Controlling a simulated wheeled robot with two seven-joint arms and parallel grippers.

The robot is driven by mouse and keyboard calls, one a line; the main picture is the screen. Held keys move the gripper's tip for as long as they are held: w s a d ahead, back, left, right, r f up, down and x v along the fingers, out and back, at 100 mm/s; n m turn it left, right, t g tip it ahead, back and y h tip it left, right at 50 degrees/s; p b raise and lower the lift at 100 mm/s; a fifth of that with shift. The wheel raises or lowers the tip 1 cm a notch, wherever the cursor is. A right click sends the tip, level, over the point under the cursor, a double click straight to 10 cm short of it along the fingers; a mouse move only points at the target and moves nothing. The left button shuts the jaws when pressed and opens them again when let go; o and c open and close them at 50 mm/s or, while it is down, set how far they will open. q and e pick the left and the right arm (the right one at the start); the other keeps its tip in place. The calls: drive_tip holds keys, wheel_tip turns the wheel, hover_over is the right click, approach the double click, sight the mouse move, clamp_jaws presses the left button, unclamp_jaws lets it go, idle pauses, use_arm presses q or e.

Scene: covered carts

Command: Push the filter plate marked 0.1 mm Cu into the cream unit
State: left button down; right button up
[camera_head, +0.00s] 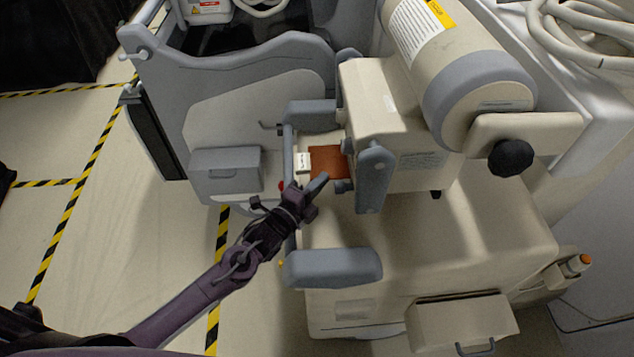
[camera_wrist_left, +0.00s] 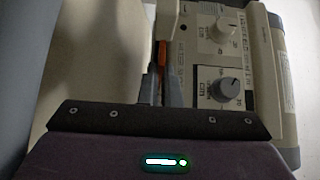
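The filter plate (camera_head: 328,162) is a copper-orange sheet with a white label tab at its left end. Its right end meets the front of the cream unit (camera_head: 390,115), beside a grey bracket. The label is too small to read. In the left wrist view a narrow orange strip, seemingly the plate (camera_wrist_left: 162,54), shows edge-on near grey finger-like parts. My left gripper (camera_head: 318,186) is just below the plate in the head view, its tip close to the plate's lower edge. Contact and finger gap cannot be made out. My right gripper is not in view.
Grey handles (camera_head: 335,267) and a grey bracket (camera_head: 374,178) surround the plate area. A cream cylinder (camera_head: 450,70) with a black knob (camera_head: 510,157) sits above the unit. A grey covered cart (camera_head: 240,100) stands at left. In the left wrist view a panel carries two dials (camera_wrist_left: 229,90).

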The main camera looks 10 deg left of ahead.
use_arm(q)
drive_tip(key=shift+w+d, duration=0.2)
drive_tip(key=shift+d, duration=0.45)
drive_tip(key=shift+w+d, duration=0.2)
drive_tip(key=shift+d, duration=0.4)
